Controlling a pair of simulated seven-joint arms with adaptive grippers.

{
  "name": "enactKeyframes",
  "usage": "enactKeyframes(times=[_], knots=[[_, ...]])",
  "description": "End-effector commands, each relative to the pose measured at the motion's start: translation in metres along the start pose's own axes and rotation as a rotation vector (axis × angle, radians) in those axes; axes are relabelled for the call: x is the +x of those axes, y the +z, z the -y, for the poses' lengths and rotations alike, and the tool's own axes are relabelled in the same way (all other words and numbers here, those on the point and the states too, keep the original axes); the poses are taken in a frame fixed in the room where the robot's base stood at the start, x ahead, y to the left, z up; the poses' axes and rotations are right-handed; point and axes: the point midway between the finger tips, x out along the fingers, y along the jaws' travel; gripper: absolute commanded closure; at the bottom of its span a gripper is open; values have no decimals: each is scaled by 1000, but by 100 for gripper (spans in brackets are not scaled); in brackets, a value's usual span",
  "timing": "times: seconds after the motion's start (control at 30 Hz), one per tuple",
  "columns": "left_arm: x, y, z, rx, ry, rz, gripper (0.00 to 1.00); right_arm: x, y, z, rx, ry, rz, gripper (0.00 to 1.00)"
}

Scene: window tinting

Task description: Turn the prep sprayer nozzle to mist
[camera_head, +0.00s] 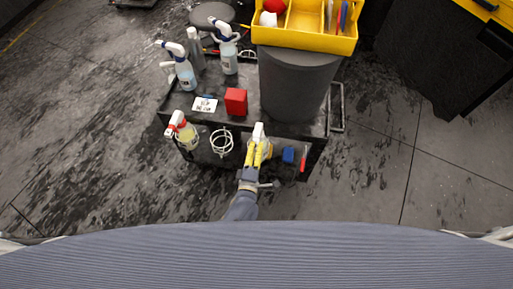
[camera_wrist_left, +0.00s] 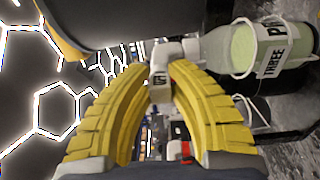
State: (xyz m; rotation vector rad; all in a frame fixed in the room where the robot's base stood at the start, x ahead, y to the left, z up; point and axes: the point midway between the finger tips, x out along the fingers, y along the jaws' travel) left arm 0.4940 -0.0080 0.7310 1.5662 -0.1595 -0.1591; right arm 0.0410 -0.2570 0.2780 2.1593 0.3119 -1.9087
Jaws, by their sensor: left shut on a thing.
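The prep sprayer's white head (camera_head: 259,131) stands at the front edge of the black cart. In the left wrist view its bottle (camera_wrist_left: 277,45) lies across the upper right, with pale green liquid and a partly readable label. My left gripper (camera_head: 258,150) reaches it from the front, and its yellow fingers hide much of the bottle in the head view. In the left wrist view the fingertips (camera_wrist_left: 166,85) are closed on the small white lettered nozzle (camera_wrist_left: 160,90). The nozzle's setting is too small to read. My right gripper is not in view.
A red-headed spray bottle (camera_head: 183,130) and an empty wire ring (camera_head: 221,142) are to the left. A blue block (camera_head: 288,155) is to the right. Behind are a red box (camera_head: 236,101), a grey bin (camera_head: 296,82) and a yellow tray (camera_head: 305,39). Two blue-liquid sprayers stand at back left.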

Motion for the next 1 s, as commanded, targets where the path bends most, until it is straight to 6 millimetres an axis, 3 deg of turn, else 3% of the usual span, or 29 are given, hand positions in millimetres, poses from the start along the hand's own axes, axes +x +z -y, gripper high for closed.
enactKeyframes(times=[0.17, 0.2, 0.4, 0.73, 1.0], knots=[[0, 0, 0, -1, -1, 0, 100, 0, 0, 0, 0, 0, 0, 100], [0, 0, 0, -1, -1, 0, 77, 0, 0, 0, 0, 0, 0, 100], [0, 0, 0, -1, -1, 0, 56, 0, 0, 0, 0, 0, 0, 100], [-6, 0, 1, -1, -1, 0, 56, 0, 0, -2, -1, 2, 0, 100], [-45, 0, 1, -1, -3, 1, 56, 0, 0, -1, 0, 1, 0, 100]])
